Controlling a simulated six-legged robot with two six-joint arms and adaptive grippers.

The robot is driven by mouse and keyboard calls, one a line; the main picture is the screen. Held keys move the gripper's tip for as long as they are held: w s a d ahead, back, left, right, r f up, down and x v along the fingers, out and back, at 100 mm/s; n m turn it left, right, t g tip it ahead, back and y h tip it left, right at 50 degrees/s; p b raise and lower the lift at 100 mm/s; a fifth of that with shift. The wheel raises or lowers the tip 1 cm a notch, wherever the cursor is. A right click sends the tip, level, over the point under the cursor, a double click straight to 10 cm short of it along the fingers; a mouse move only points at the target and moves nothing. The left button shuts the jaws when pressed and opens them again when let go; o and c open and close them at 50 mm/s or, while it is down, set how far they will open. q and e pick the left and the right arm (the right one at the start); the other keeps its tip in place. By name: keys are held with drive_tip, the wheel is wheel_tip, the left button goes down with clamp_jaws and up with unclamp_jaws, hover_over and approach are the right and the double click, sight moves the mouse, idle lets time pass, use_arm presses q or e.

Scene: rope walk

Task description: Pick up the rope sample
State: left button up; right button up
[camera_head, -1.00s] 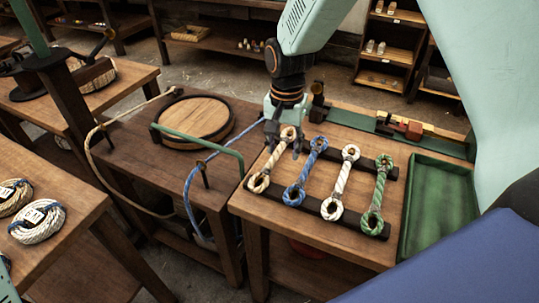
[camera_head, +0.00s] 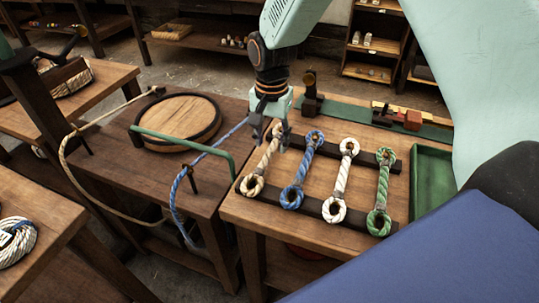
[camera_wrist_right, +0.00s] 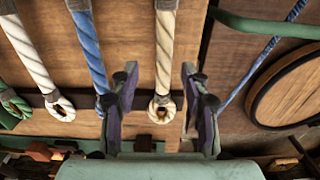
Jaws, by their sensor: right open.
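Four-strand-looking rope samples lie side by side on a dark rack (camera_head: 368,220), each with an eye at both ends: tan (camera_head: 262,168), blue (camera_head: 302,170), white (camera_head: 341,178) and green (camera_head: 382,188). My right gripper (camera_head: 270,135) is at the far end of the tan sample and hides part of it. In the right wrist view, its two fingers (camera_wrist_right: 160,98) are apart, one on each side of the tan sample's end (camera_wrist_right: 165,55). The eye (camera_wrist_right: 161,108) shows in the gap; I cannot tell whether a finger touches it. My left gripper is not in view.
A green tray (camera_head: 430,185) lies right of the rack. A green strip with small blocks (camera_head: 405,118) runs behind it. On the left bench are a round wooden lid (camera_head: 178,120), a green bar (camera_head: 185,142) and a blue rope (camera_head: 190,172).

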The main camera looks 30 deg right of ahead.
sight(269, 149)
wheel_tip(269, 149, down, 3)
drive_tip(key=shift+w+r, duration=0.1)
drive_tip(key=shift+w, duration=0.05)
drive_tip(key=shift+w+f, duration=0.3)
drive_tip(key=shift+w, duration=0.1)
drive_tip(key=shift+s+r, duration=0.35)
drive_tip(key=shift+s, duration=0.1)
drive_tip(key=c, duration=0.3)
drive_tip(key=shift+w+f, duration=0.2)
drive_tip(key=shift+w, duration=0.1)
drive_tip(key=c, duration=0.5)
drive_tip(key=shift+c, duration=0.7)
drive_tip(key=shift+s+r, duration=0.1)
drive_tip(key=shift+s, duration=0.05)
clamp_jaws()
